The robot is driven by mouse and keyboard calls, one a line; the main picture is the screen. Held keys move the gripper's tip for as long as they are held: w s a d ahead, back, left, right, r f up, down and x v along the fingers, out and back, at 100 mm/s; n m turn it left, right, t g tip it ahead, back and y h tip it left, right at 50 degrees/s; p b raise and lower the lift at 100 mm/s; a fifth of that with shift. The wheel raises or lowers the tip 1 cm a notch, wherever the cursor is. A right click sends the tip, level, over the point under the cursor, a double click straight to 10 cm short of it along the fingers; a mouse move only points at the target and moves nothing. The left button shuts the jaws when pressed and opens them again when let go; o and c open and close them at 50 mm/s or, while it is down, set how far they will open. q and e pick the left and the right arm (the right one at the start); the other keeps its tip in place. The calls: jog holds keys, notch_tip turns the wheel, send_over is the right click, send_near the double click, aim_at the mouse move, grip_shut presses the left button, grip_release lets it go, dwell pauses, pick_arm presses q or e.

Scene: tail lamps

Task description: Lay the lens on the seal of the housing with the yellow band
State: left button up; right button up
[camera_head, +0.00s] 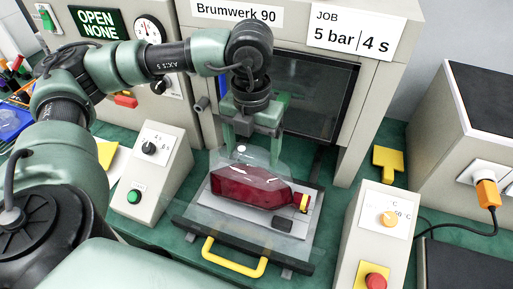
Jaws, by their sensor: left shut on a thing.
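A glossy dark red lens (248,188) shows over the grey tray (308,215) in front of the press. A yellow band (304,203) shows at its right end, on the housing, which is otherwise mostly hidden under the red. I cannot tell whether the lens touches the seal, which I cannot make out. My left gripper (252,152) points down just above and behind the red part. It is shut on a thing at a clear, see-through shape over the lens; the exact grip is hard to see. My right gripper is not in view.
A yellow handle (233,258) is at the tray's front. The press (360,120) stands behind, its dark window close to my gripper. Control boxes flank the tray, one with a green button (134,197), one with a red button (376,281). A yellow piece (388,160) lies at right.

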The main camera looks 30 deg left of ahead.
pick_arm(q)
jog(key=shift+n, duration=0.3)
jog(key=shift+f+b, duration=0.3)
jog(key=shift+b, duration=0.25)
notch_tip(320, 180, down, 5)
jog(key=b, duration=0.5)
dwell(0.5)
jog(key=shift+b, duration=0.4)
